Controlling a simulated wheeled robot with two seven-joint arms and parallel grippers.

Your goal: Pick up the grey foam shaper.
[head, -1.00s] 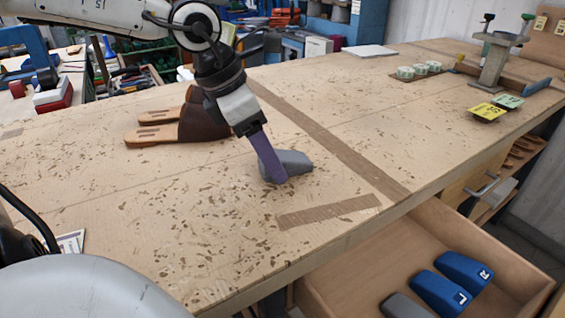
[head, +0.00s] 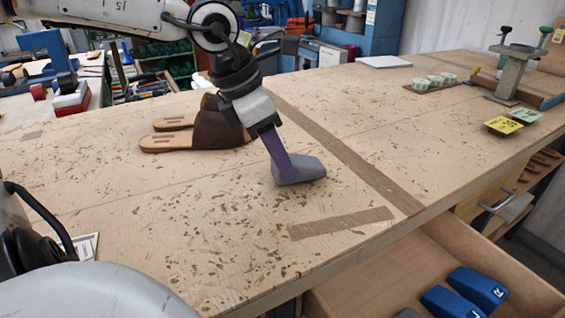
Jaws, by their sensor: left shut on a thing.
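The grey foam shaper (head: 309,168) is a rounded wedge over the middle of the wooden workbench (head: 110,215). My left gripper (head: 285,172) reaches down to it from the upper left, with purple fingers shut on the shaper. Only the near finger shows clearly; the far one is hidden behind the shaper. I cannot tell whether the shaper touches the bench or is just above it. My right gripper is not in view.
Brown sandals (head: 212,131) lie just left of my left gripper. An open drawer (head: 385,285) at the front right holds blue shapers (head: 478,288). Yellow and green tags (head: 503,124) and a grey stand (head: 511,72) are at the right.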

